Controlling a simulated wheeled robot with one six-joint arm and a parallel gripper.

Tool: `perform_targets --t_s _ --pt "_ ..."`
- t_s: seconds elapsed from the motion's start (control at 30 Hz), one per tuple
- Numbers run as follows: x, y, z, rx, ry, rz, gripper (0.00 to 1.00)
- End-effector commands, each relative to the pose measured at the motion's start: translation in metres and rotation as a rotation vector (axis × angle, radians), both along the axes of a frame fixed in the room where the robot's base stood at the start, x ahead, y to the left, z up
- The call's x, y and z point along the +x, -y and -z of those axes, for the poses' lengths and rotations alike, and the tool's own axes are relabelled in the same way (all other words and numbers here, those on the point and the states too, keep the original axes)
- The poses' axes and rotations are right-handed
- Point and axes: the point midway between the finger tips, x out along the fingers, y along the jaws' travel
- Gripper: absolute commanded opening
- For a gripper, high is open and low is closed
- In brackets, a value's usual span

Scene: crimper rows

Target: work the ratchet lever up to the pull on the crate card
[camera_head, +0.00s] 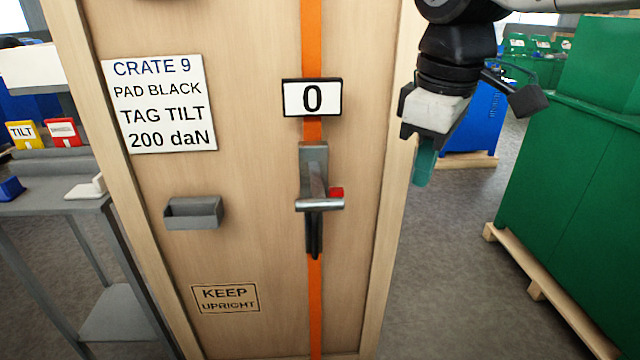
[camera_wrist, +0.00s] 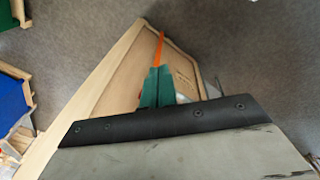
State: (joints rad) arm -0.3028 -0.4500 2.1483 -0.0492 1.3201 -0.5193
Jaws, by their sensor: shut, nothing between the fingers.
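The crate card (camera_head: 158,103) on the wooden crate reads CRATE 9, PAD BLACK, TAG TILT, 200 daN. An orange strap (camera_head: 313,40) runs down the crate's front. A display (camera_head: 312,98) on the strap reads 0. Below it is the grey ratchet with its lever (camera_head: 320,204), a silver crossbar with a red piece (camera_head: 337,192) at its right. My gripper (camera_head: 424,165), with teal fingers, hangs to the right of the crate's right edge, apart from the lever. It is shut and empty. In the wrist view its fingers (camera_wrist: 157,88) point towards the crate (camera_wrist: 125,70).
A grey holder (camera_head: 193,212) sits on the crate's front, left of the ratchet. A grey side table (camera_head: 60,215) at left bears a yellow TILT tag box (camera_head: 24,134), a red box (camera_head: 63,133) and a blue piece (camera_head: 11,188). A green crate (camera_head: 575,190) stands at right, with open floor between.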

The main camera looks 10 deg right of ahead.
Motion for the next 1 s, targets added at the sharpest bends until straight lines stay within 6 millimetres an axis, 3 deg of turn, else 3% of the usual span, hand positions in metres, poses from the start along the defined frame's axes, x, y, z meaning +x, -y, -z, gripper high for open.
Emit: perform_targets --t_s 0.03,0.2,0.33,0.77,1.0 --pt "0.019 -0.026 -0.015 -0.019 0.0 -0.144 0.0" --pt "0.055 -0.092 -0.049 -0.072 0.012 -0.518 0.0" --pt "0.066 -0.119 -0.06 -0.093 0.017 -0.663 0.0" --pt "0.069 -0.125 -0.062 -0.099 0.018 -0.7 0.0" --pt "0.072 -0.125 -0.033 -0.1 0.016 -0.699 0.0"
